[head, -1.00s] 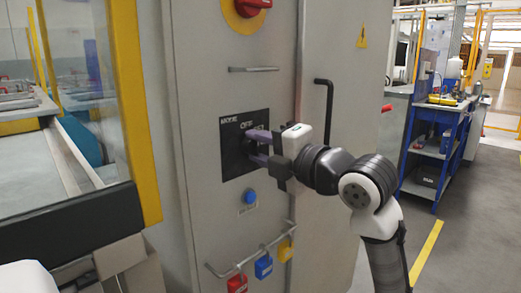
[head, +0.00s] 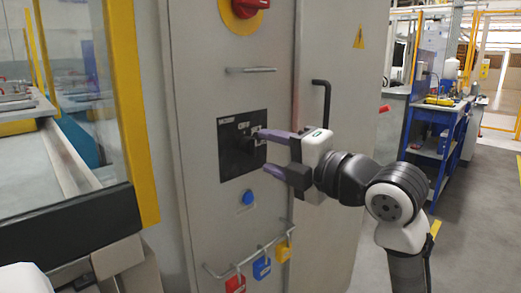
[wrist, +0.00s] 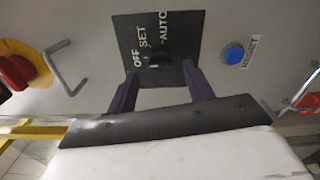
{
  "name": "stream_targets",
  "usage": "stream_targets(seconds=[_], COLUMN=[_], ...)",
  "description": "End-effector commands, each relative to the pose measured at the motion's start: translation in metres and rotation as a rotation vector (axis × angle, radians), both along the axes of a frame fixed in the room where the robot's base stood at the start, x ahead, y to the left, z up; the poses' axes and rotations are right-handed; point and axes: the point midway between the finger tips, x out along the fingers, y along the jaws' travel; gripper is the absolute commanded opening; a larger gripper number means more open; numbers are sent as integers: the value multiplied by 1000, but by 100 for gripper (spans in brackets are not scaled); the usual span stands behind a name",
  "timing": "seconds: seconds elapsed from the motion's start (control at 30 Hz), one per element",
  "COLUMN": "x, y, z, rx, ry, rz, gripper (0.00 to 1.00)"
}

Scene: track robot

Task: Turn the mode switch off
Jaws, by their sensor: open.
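The mode switch is a black knob (head: 245,146) on a square black panel (head: 229,168) on the grey cabinet front. The wrist view shows the knob (wrist: 157,54) below the OFF, SET and AUTO labels; I cannot tell exactly which label it points at. My gripper (head: 265,151) is open and empty, off to the right of the knob and in front of the panel. Its two purple fingers are spread apart, and in the wrist view the gap between the fingertips (wrist: 160,73) lines up just below the knob, with no visible contact.
A blue reset button (head: 247,197) is below the panel. Padlocks (head: 261,267) hang from a rail lower down. A red rotary switch (head: 250,4) is above, and a handle bar (head: 250,70) juts out between. A black door handle (head: 325,98) is behind my gripper.

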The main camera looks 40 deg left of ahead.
Motion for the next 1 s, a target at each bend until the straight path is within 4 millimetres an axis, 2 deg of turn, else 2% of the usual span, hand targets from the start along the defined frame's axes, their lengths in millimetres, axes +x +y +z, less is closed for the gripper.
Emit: stream_targets(seconds=[0.03,0.2,0.4,0.6,1.0], x=[0,-3,-7,-8,-8], y=[-13,-52,-84,-97,-97], z=[0,-1,0,0,0], rx=[2,0,-1,-1,-1], ry=[-1,0,-1,-1,0], rz=[-5,-5,-2,0,0], gripper=[52,52,52,52,52])
